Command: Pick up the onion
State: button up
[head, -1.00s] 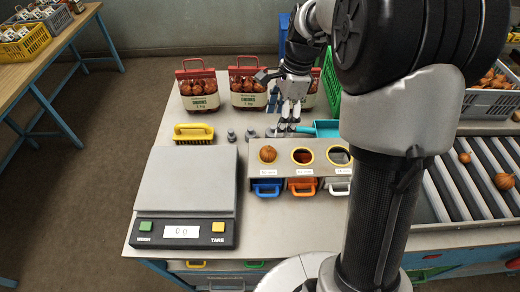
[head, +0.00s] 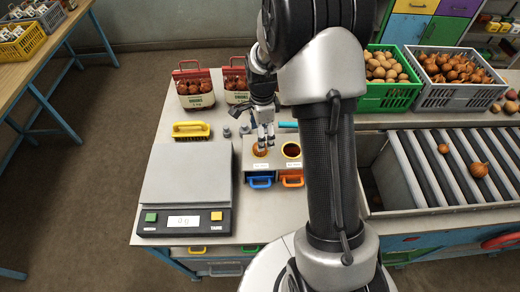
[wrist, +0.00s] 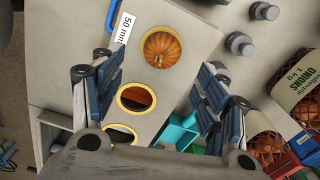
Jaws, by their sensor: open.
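An orange-brown onion (wrist: 161,48) sits in the yellow-rimmed hole marked 50 mm of the grey sizing box (wrist: 176,98), seen in the wrist view. In the head view the onion (head: 260,152) is mostly hidden behind my fingers. My gripper (head: 266,142) is open and empty, pointing down over that end of the box. In the wrist view my gripper (wrist: 155,80) has its blue-padded fingers spread wide, with the onion between and slightly beyond them. I cannot tell the exact height of the fingertips above it.
A scale (head: 183,190) stands left, a yellow brush (head: 191,130) behind it. Net bags of onions (head: 194,90) stand at the back. Grey weights (wrist: 242,43) lie beside the box. Two loose onions (head: 478,169) rest on the rollers (head: 440,180) at right, near full crates (head: 455,95).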

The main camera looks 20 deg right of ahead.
jog(key=shift+w+a+f+b, duration=0.1)
jog(key=shift+f+b, duration=0.1)
jog(key=shift+f, duration=1.55)
jog(key=shift+w+a+f+b, duration=0.1)
jog(key=shift+f+b, duration=0.1)
jog(key=shift+f, duration=1.55)
jog(key=shift+c, duration=0.3)
jog(key=c, duration=1.2)
jog(key=shift+r, duration=0.15)
